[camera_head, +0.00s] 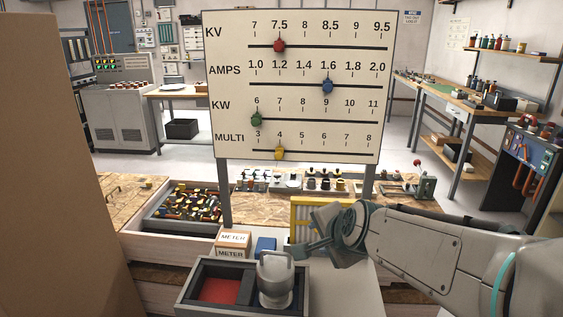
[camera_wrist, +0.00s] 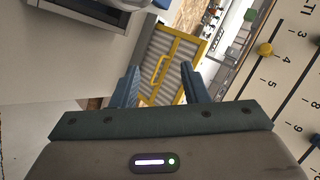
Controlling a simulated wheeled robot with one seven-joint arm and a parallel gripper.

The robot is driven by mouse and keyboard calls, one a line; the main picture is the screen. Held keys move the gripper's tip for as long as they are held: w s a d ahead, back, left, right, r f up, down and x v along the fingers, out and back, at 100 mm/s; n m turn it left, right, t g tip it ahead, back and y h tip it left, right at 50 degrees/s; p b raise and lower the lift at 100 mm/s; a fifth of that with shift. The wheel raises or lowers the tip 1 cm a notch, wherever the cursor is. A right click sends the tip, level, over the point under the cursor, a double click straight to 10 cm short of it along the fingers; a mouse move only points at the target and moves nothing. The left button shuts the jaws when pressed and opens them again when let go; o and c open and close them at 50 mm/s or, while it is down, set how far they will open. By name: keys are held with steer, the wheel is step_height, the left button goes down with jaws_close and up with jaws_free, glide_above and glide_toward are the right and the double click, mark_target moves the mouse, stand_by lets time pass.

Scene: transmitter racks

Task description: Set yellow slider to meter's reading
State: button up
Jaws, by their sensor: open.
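A white scale board (camera_head: 300,180) stands upright with KV, AMPS, KW and MULTI rows. The yellow slider (camera_head: 279,154) sits on the lowest, MULTI rail, at about 4. In the wrist view the yellow slider (camera_wrist: 265,49) is at the right, outside the jaws. A box labelled METER (camera_head: 229,252) stands below the board; no reading can be made out on it. My gripper (camera_head: 296,248) is below the board, in front of a yellow-framed panel. In the wrist view my gripper (camera_wrist: 160,88) is open and empty, its fingers spread across that panel.
Red (camera_head: 279,45), blue (camera_head: 327,86) and green (camera_head: 256,118) sliders sit on the upper rails. A brown panel (camera_head: 50,170) blocks the left. Open space lies before the board.

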steer(key=w+a+r+m+t+b, duration=0.2)
steer(key=w+a+r+m+t, duration=0.15)
steer(key=w+a+m, duration=0.4)
steer(key=m+t+h+b, duration=0.35)
steer(key=m+t, duration=0.25)
steer(key=m, duration=1.2)
glide_toward(278, 156)
steer(key=shift+g, duration=0.25)
steer(key=w+p, duration=0.2)
steer(key=w, duration=0.3)
steer(key=w+p, duration=0.1)
steer(key=w, duration=0.4)
steer(key=shift+w+d+r+p, duration=0.2)
steer(key=shift+w+p, duration=0.1)
steer(key=shift+p, duration=0.1)
jaws_close()
